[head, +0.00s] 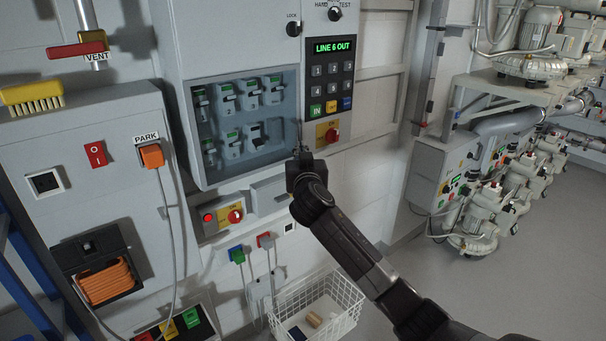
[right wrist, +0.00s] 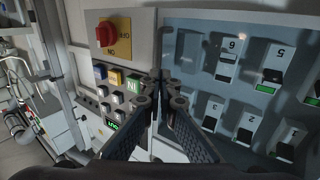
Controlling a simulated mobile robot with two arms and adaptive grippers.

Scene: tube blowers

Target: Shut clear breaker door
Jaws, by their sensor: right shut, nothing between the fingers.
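The clear breaker door (head: 238,172) is a blue-tinted pane on the grey cabinet, lying over several breakers (head: 230,142). It looks flat or nearly flat against the front; I cannot tell if a small gap remains. In the right wrist view the pane (right wrist: 212,28) fills the right side, with numbered breakers behind it. My right gripper (head: 300,148) is shut and empty at the pane's lower right edge, and the same fingertips (right wrist: 168,80) show at the pane's side edge in the right wrist view. I cannot tell if they touch it. My left gripper is not in view.
A keypad (head: 331,88) with a "LINE 6 OUT" display and a red rotary switch (head: 332,135) sit just right of the pane. A second rotary switch (head: 236,216) is below. A white wire basket (head: 340,318) stands lower down. Pumps (head: 490,215) line the right shelves.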

